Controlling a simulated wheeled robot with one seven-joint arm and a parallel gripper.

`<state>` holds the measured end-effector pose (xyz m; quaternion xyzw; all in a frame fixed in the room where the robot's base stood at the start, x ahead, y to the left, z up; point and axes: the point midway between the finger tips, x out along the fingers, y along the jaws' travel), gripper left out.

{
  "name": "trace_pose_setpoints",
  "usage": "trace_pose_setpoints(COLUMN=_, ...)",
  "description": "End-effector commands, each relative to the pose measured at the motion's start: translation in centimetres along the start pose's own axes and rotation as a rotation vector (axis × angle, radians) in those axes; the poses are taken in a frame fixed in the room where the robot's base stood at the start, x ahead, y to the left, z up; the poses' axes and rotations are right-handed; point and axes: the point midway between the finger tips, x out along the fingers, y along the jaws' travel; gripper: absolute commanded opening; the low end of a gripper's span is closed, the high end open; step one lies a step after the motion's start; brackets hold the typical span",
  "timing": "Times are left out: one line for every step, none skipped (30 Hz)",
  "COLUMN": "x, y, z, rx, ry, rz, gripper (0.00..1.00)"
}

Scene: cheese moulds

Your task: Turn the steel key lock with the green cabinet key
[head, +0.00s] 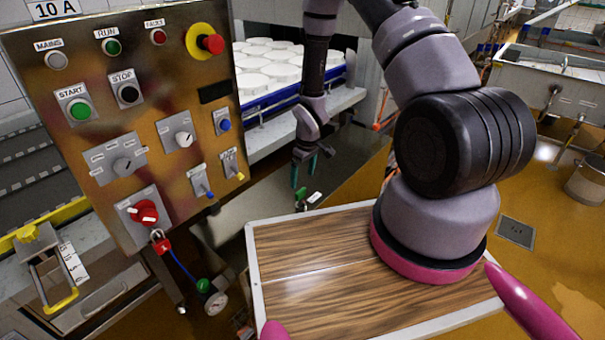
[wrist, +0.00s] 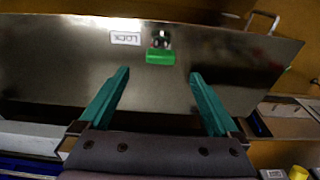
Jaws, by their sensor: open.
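The green cabinet key (wrist: 160,57) shows its flat green head at the steel key lock (wrist: 160,39), on a steel panel beside a white LOCK label (wrist: 125,38). The key appears to sit in the lock, but how deep I cannot tell. In the head view the green key (head: 300,194) is small, next to the label (head: 314,197). My gripper (wrist: 158,76) is open, its two teal fingers apart on either side of the key's line, with the key beyond the tips and not between them. In the head view my gripper (head: 304,176) hangs just above the key.
A control panel (head: 120,185) with buttons, switches and a red padlock (head: 161,242) stands at the left. White cheese moulds (head: 268,62) fill a blue-edged conveyor behind. A bent metal handle (wrist: 263,20) rises from the steel panel's right side. A gauge (head: 216,303) hangs low.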

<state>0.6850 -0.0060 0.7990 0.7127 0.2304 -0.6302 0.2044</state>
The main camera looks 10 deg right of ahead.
Motion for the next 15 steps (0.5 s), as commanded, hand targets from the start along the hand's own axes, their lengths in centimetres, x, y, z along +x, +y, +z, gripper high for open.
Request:
trace_pose_setpoints(x=0.5, y=-0.1, z=0.1, rx=-0.003, ry=-0.003, rz=-0.003, gripper=0.97)
trace_pose_setpoints(x=0.7, y=-0.1, z=0.1, rx=-0.004, ry=-0.003, rz=-0.003, gripper=0.97)
trace_pose_setpoints(x=1.0, y=-0.1, z=0.1, rx=-0.004, ry=-0.003, rz=-0.003, gripper=0.97)
trace_pose_setpoints(x=1.3, y=-0.1, z=0.1, rx=-0.004, ry=-0.003, rz=-0.003, gripper=0.97)
trace_pose_setpoints(x=1.7, y=-0.1, z=0.1, rx=-0.004, ry=-0.003, rz=-0.003, gripper=0.97)
trace_pose_setpoints(x=2.2, y=-0.1, z=0.1, rx=-0.004, ry=-0.003, rz=-0.003, gripper=0.97)
trace_pose_setpoints(x=2.7, y=-0.1, z=0.2, rx=-0.004, ry=-0.003, rz=-0.003, gripper=0.97)
trace_pose_setpoints(x=3.3, y=-0.2, z=0.2, rx=-0.004, ry=-0.005, rz=-0.003, gripper=0.97)
trace_pose_setpoints(x=4.0, y=-0.1, z=0.2, rx=-0.003, ry=-0.005, rz=-0.003, gripper=0.97)
trace_pose_setpoints(x=4.6, y=-0.1, z=0.2, rx=-0.003, ry=-0.005, rz=-0.003, gripper=0.97)
trace_pose_setpoints(x=5.2, y=-0.1, z=0.2, rx=-0.003, ry=-0.004, rz=-0.003, gripper=0.97)
trace_pose_setpoints(x=5.9, y=-0.1, z=0.2, rx=-0.003, ry=-0.004, rz=-0.003, gripper=0.97)
trace_pose_setpoints(x=6.5, y=-0.1, z=0.2, rx=-0.002, ry=-0.004, rz=-0.002, gripper=0.97)
trace_pose_setpoints(x=7.0, y=-0.1, z=0.2, rx=-0.002, ry=-0.004, rz=-0.002, gripper=0.97)
trace_pose_setpoints(x=7.7, y=-0.1, z=0.2, rx=-0.002, ry=-0.005, rz=-0.003, gripper=0.97)
